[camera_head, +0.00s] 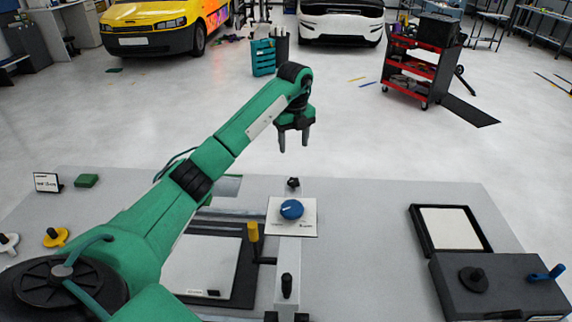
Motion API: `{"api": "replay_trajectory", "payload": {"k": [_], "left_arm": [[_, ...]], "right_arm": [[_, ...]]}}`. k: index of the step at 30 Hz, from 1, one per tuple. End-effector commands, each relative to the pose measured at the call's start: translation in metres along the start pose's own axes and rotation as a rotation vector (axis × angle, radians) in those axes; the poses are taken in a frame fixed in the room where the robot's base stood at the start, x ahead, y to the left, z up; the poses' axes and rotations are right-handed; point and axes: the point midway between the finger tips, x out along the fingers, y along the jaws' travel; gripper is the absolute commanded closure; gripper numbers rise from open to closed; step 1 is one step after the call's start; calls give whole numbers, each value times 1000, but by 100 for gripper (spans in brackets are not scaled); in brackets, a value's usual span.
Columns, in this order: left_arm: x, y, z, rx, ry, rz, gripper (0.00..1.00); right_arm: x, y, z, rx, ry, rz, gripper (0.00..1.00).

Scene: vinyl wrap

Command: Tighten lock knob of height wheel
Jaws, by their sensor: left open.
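My left gripper (294,142) points down with its two fingers apart and nothing between them. It hangs above and beyond the far edge of the workbench in the camera_head view. A round blue knob (291,209) sits on a white plate (307,229) at the middle of the bench. A small black knob (293,183) stands just behind it, and another black knob (286,285) is nearer to me. The frame does not make clear which of these is the height wheel's lock knob. My right gripper is not in view.
A yellow handle (253,232) stands beside a dark-framed white panel (203,266). At right are a black-framed tray (419,231) and a dark box (509,297) with a black knob and blue crank. Yellow and white wheels lie at far left.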

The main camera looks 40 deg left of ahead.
Motion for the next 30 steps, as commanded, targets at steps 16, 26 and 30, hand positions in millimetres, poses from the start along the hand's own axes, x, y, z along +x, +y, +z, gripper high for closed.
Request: {"api": "replay_trajectory", "payload": {"k": [16, 26, 30], "left_arm": [[80, 1, -2, 0, 6, 4, 43], [130, 0, -1, 1, 3, 0, 43], [137, 0, -1, 1, 2, 0, 43]], "right_arm": [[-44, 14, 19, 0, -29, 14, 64], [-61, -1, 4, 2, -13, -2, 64], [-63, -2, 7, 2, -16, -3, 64]]}}
